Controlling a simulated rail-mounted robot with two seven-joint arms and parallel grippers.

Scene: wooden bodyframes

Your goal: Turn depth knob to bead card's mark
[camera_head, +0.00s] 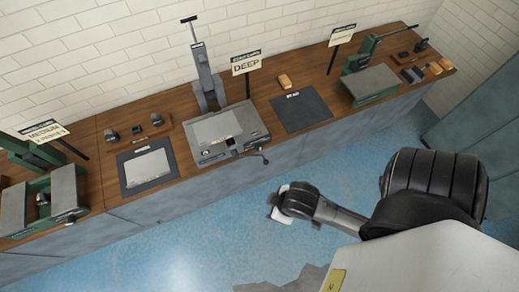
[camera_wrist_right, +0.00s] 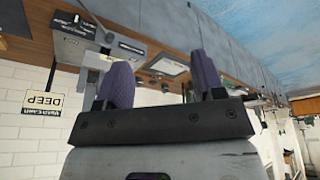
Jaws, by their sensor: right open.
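The grey machine (camera_head: 228,128) with a tall upright post stands mid-bench, a light sheet on its top. Its bead card (camera_head: 246,64) reads DEEP; the card also shows upside down in the right wrist view (camera_wrist_right: 42,103). A small dark knob or crank (camera_head: 263,155) sticks out low at the machine's front right; its mark is too small to read. My right gripper (camera_head: 277,206) is over the floor in front of the bench, apart from the machine. In the right wrist view its purple fingers (camera_wrist_right: 162,82) are spread and empty. My left gripper is not in view.
Green machines stand at left (camera_head: 40,205) and right (camera_head: 368,82), each with a card. A dark mat with a pale sheet (camera_head: 128,182) and a bare dark mat (camera_head: 301,112) flank the grey machine. The blue floor (camera_head: 190,240) before the bench is open.

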